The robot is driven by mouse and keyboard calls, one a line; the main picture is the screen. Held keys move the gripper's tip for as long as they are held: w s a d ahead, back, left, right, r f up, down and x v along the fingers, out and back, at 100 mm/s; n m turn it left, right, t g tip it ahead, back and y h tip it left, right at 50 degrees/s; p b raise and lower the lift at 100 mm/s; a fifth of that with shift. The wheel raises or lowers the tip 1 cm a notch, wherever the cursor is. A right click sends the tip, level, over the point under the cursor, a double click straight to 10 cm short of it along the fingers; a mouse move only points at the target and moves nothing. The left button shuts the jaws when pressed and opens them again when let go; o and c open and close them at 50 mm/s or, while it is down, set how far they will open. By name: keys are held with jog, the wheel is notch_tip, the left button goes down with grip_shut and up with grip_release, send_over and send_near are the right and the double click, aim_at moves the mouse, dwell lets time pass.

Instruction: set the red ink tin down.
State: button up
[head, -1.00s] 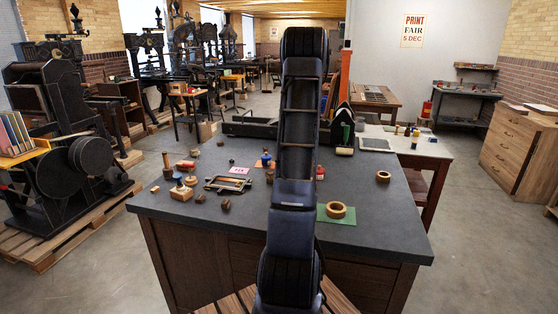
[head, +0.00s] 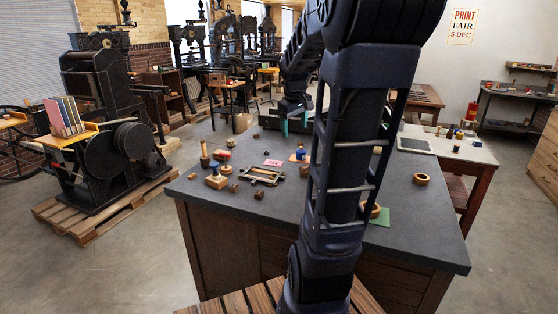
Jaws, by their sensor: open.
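My gripper (head: 295,124) has teal fingertips, which stand apart over the far part of the dark worktop (head: 266,222). I see nothing held between them. A small red piece (head: 222,155) lies at the worktop's left, among the stamps and small blocks. It is too small to tell whether it is the red ink tin. My arm crosses the middle of the view and hides part of the worktop, where another red tin could be.
A wooden-based stamp (head: 216,181), a pink card (head: 273,163) and a metal frame (head: 262,176) lie on the left half. A tape roll (head: 421,179) is at the right. A green sheet (head: 381,217) is partly behind my arm.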

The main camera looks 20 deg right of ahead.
jog(key=s+a+f+m+t+y, duration=0.1)
jog(key=s+a+f+m+t, duration=0.1)
jog(key=s+a, duration=1.1)
jog(key=s+m, duration=0.1)
jog(key=s, duration=0.3)
jog(key=shift+s+f, duration=0.15)
jog(key=shift+f, duration=0.25)
